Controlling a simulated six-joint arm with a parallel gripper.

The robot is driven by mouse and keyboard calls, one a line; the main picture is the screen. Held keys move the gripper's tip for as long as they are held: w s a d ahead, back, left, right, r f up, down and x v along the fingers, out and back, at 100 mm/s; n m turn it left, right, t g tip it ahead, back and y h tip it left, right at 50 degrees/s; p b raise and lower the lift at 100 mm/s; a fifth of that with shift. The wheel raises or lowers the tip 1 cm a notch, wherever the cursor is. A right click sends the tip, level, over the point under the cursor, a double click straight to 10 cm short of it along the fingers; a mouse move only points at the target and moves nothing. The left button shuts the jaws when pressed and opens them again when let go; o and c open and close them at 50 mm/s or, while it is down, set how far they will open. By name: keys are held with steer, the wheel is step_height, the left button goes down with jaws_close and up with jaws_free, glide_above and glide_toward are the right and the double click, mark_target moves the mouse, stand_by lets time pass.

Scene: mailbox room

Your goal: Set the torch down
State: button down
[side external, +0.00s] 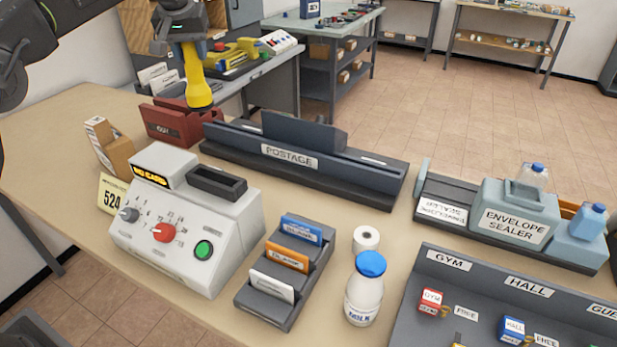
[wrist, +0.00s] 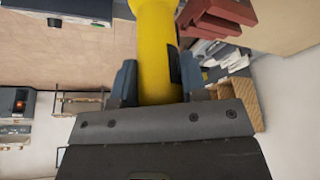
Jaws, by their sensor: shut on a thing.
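The yellow torch (side external: 195,75) hangs head down from my gripper (side external: 181,38) at the upper left of the side external view. In the wrist view the torch (wrist: 157,60) stands between the two dark fingers of my gripper (wrist: 157,88), which is shut on it. Its wide yellow head (side external: 199,95) is in front of or above the dark red holder marked OUT (side external: 168,125). I cannot tell whether the torch touches anything below. The torch's upper end is hidden by the gripper.
A postage machine (side external: 310,165) lies right of the torch. A white control box (side external: 185,215), a card rack (side external: 285,270), a bottle (side external: 365,290) and an envelope sealer (side external: 515,220) stand nearer. A brown box (side external: 108,148) is at left. Bare table (side external: 60,115) shows at the far left.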

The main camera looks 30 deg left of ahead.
steer(key=d+m+t+h, duration=0.15)
steer(key=d+m, duration=0.35)
steer(key=d, duration=1.1)
step_height(320, 180, down, 11)
steer(key=w+d+f, duration=0.1)
steer(key=d+f, duration=1)
steer(key=shift+w+d, duration=0.15)
steer(key=shift+d, duration=0.2)
steer(key=shift+f+g, duration=0.15)
steer(key=shift+g, duration=0.1)
steer(key=c, duration=0.7)
jaws_free()
steer(key=shift+o, duration=0.2)
